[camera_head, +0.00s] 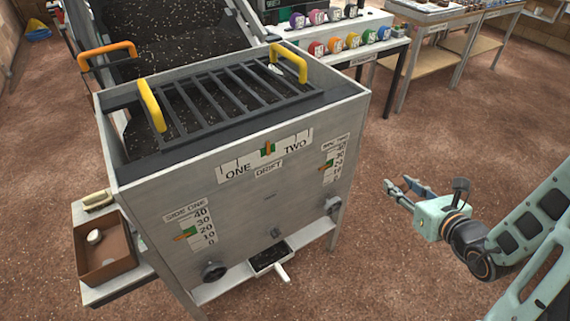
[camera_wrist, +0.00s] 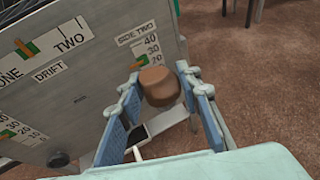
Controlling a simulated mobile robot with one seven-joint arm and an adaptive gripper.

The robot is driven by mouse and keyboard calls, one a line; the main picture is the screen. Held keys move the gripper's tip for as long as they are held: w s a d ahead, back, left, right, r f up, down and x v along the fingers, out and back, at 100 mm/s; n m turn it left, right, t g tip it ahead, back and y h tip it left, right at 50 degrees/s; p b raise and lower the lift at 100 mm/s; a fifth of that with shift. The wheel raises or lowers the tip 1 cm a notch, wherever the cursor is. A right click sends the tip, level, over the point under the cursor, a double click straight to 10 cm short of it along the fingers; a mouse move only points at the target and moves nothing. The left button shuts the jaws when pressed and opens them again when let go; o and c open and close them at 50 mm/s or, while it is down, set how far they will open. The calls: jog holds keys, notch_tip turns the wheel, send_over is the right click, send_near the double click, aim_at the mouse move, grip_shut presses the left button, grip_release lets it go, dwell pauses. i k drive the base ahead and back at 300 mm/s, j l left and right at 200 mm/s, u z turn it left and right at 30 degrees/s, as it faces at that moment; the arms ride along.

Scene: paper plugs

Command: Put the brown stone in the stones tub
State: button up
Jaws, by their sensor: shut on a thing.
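The brown stone (camera_wrist: 160,88) is a rounded lump between the two blue-padded fingers of my gripper (camera_wrist: 160,76) in the wrist view. The gripper is shut on it. In the head view my gripper (camera_head: 405,187) is at the right, off the right side of the grey machine and above the floor; the stone cannot be made out there. A brown open tub (camera_head: 104,277) stands on a low shelf at the far left, with one pale stone (camera_head: 94,237) inside. No label on it can be read, so I cannot tell for sure that it is the stones tub.
The grey machine (camera_head: 262,212) with a barred top (camera_head: 228,95) stands between my gripper and the brown tub. Its yellow handles (camera_head: 288,62) stick up. A small drawer (camera_head: 270,258) juts from its front. Tables (camera_head: 437,60) stand at the back right. The floor at right is clear.

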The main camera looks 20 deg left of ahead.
aim_at(109, 251)
jog(key=u, duration=2)
